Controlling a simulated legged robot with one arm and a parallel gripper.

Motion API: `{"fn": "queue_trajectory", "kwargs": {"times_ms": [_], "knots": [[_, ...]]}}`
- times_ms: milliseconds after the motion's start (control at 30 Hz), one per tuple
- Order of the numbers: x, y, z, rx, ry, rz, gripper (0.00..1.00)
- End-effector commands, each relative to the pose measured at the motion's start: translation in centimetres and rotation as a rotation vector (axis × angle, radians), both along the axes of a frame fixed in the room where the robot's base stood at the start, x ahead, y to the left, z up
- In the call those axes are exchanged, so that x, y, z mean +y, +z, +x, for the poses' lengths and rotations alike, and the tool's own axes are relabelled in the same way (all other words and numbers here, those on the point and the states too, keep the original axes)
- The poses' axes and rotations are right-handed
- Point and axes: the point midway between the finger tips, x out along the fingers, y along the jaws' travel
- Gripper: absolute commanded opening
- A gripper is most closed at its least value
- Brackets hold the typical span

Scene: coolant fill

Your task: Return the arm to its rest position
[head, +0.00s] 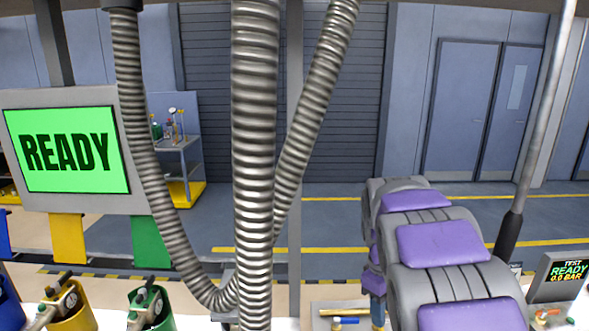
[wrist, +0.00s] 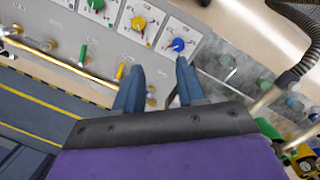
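My arm shows as grey segments with purple pads at the lower right of the head view. It stretches forward above the work area. In the wrist view my gripper (wrist: 156,78) has two blue fingers standing well apart, with nothing visibly held between them. Beyond the fingertips is a pale panel (wrist: 110,45) with a blue knob (wrist: 178,44), a yellow knob (wrist: 138,23) and a green knob (wrist: 82,52). The fingers appear apart from the blue knob, but the exact distance is hard to tell.
Ribbed metal hoses (head: 255,150) hang through the middle of the head view. A green READY screen (head: 68,148) stands left, and a small display (head: 566,275) reads READY, 0.0 BAR. Yellow (head: 72,318) and green (head: 158,322) fittings stand at lower left. A dark hose (wrist: 300,62) passes at right.

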Motion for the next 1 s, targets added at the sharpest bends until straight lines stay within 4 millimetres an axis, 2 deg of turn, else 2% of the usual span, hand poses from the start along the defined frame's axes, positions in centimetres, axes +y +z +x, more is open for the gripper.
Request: {"fn": "queue_trajectory", "kwargs": {"times_ms": [33, 367, 700, 833, 1000], "knots": [[0.3, 0.0, -1.8, -0.001, -0.037, 0.001, 0.39], [1.9, -1.0, -13.3, -0.002, -0.302, 0.011, 0.39], [4.1, -5.0, -25.4, 0.017, -0.529, 0.023, 0.39], [4.8, -6.7, -29.3, 0.025, -0.592, 0.025, 0.39], [5.2, -8.2, -32.2, 0.031, -0.641, 0.023, 0.39]]}}
